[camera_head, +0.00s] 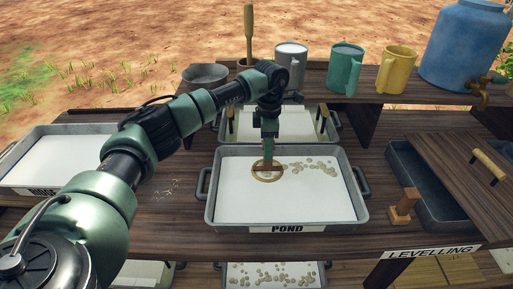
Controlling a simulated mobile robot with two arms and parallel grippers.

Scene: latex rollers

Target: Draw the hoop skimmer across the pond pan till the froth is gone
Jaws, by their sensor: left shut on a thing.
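The pond pan (285,221) is a grey tray of white liquid with a POND label on its front rim. Patches of tan froth (318,166) float in its upper right part. The hoop skimmer (267,179) is a tan ring, upright handle hidden in my grip, at or just above the liquid left of the froth. My left gripper (268,158) points down over the pan and is shut on the skimmer. My right gripper is not in view.
Grey, green (345,72) and yellow (396,70) jugs and a blue barrel (465,45) stand on the back shelf. Another white-filled pan (45,160) lies left. A wooden block tool (403,207) stands right of the pond pan, beside a dark trough (425,185).

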